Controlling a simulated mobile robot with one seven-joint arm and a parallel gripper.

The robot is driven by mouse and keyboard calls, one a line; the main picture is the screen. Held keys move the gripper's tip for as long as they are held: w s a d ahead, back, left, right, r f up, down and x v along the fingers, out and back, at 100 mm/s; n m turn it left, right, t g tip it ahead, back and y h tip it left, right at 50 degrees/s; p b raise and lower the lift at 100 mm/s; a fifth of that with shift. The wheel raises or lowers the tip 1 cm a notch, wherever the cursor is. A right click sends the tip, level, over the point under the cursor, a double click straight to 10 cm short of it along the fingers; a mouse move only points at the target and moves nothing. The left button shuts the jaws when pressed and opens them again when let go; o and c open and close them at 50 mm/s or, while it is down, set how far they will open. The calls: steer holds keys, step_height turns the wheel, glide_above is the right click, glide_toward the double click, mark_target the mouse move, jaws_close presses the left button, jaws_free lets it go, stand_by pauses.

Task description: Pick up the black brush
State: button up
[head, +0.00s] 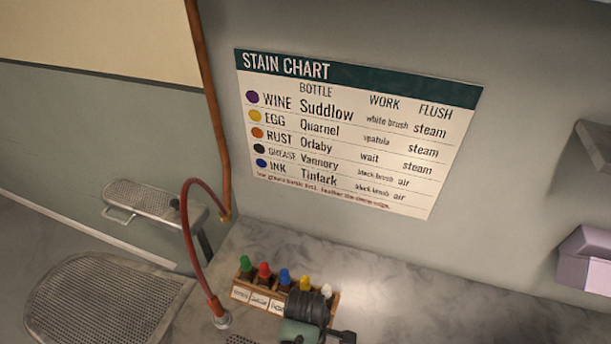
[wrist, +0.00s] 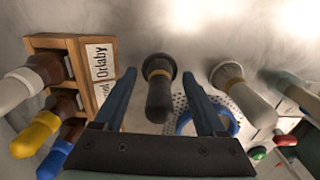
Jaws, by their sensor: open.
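The black brush (wrist: 158,98) is in the middle of the wrist view, with a dark rounded handle, a tan band and a round dark bristle head. My gripper (wrist: 158,74) is open, with one blue finger on each side of the brush and visible gaps between. I cannot tell how far the fingers are above or beside it in depth. In the head view my dark wrist covers the bench front, and the black brush cannot be made out there.
A red hose (head: 187,235) arches over the bench. A stain chart (head: 355,130) hangs behind.

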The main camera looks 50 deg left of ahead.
jaws_close()
stand_by(0.3)
step_height(320, 180, up, 10)
steer(key=shift+r+b, duration=0.1)
steer(key=shift+b, duration=0.3)
steer(key=shift+s+a, duration=0.1)
